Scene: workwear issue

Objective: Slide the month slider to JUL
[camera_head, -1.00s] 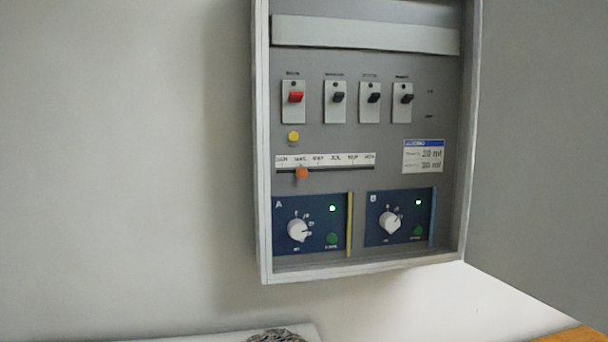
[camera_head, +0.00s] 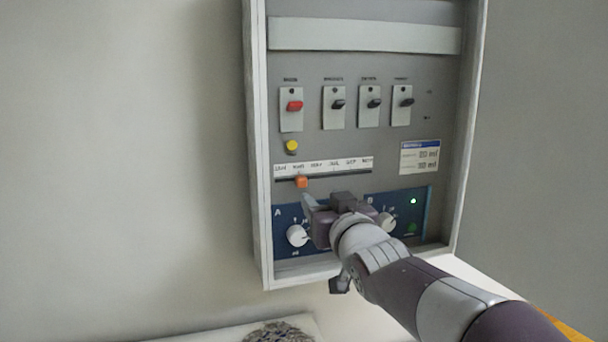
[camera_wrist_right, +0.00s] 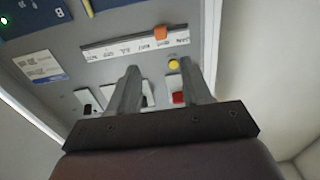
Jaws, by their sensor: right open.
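The month slider's orange handle (camera_head: 302,181) sits on its dark slot in the grey panel, under the second label from the left, which seems to read MAR. The label strip (camera_head: 323,168) above it carries JUL further right. The wrist view shows the handle (camera_wrist_right: 161,33) and strip (camera_wrist_right: 120,45) turned upside down. My right gripper (camera_head: 318,203) is in front of the panel, just below and right of the handle, apart from it. In the wrist view its two fingers (camera_wrist_right: 163,82) are spread and empty. My left gripper is not in view.
Above the slider are a yellow button (camera_head: 292,147) and a row of switches, one red (camera_head: 294,106). Below are blue dial modules (camera_head: 291,220), partly hidden by my right arm. A white label (camera_head: 420,157) is at right. The cabinet frame (camera_head: 258,150) stands out around the panel.

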